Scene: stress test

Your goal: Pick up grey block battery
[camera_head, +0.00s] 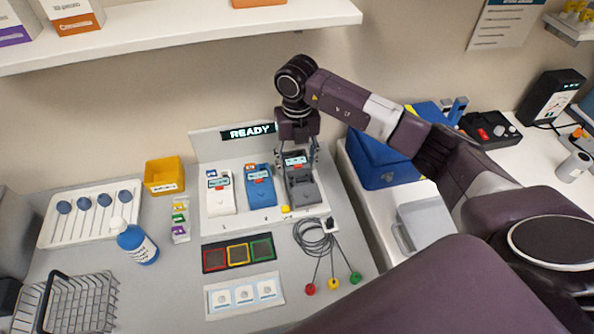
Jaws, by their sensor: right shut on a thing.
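The grey block battery (303,191) stands in the rightmost place of the white charging station (205,150), whose display reads READY. My right gripper (300,162) comes down from above and is shut on the upper part of the grey battery. The battery looks upright; whether its base touches the station I cannot tell. A white block (220,194) and a blue block (260,188) stand in the places to its left. My left gripper is not in view.
Coiled cables (315,238) with coloured ends lie in front of the station. A blue box (378,165) stands close on the right. A yellow bin (163,176), a blue bottle (137,244) and a wire basket (75,305) are to the left. A white shelf (180,38) hangs above.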

